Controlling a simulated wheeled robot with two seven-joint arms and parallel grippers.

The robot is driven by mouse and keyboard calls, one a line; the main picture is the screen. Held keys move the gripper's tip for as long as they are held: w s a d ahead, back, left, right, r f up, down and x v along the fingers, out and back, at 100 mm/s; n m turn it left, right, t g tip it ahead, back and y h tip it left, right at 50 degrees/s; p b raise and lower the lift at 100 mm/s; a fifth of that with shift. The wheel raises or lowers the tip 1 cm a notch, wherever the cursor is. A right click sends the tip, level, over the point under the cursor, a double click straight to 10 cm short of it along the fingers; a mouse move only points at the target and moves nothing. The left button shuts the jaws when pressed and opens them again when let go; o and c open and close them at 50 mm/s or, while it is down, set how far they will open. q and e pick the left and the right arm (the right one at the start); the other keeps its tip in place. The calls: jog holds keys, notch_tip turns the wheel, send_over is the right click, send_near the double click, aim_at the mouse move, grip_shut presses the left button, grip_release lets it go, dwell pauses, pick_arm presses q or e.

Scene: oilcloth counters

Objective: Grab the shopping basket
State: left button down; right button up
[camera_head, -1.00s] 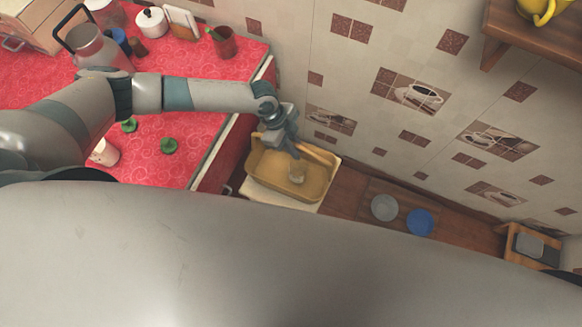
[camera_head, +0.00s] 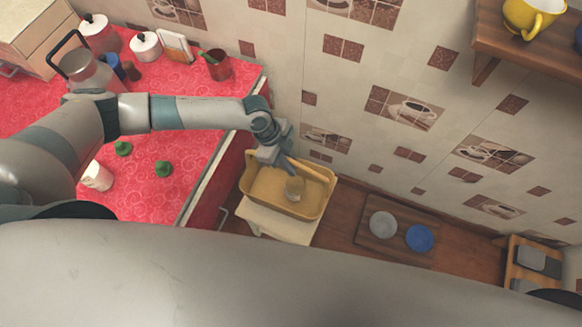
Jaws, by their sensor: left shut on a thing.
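The shopping basket (camera_head: 272,204) is a yellow-tan open basket with raised handles. It sits on a small pale stool (camera_head: 262,219) between the red counter and the tiled wall. A small light-coloured cup or jar (camera_head: 294,189) is inside it. My left gripper (camera_head: 290,165) reaches down from the left to the basket's far side, by the wall. It is shut on the basket there, at the handle or rim; the fingertips are small, so the exact grip is unclear. My right gripper does not show.
The red-covered counter (camera_head: 190,125) at left holds a metal jug (camera_head: 88,75), white pots, a red cup (camera_head: 215,65) and green items. A low wooden board with a grey plate (camera_head: 383,224) and a blue plate (camera_head: 420,238) lies right of the stool. A wall shelf (camera_head: 520,42) is upper right.

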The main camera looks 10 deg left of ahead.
pick_arm(q)
jog(key=shift+d+r+b, duration=0.2)
jog(key=shift+r+b, duration=0.1)
jog(key=shift+r, duration=0.65)
jog(key=d+r+b, duration=0.3)
jog(key=d+r, duration=0.4)
jog(key=d, duration=0.4)
jog(key=shift+w+d+b, duration=0.2)
jog(key=shift+w+b, duration=0.15)
jog(key=shift+w, duration=0.1)
jog(key=shift+w+a, duration=0.1)
jog(key=shift+a, duration=0.05)
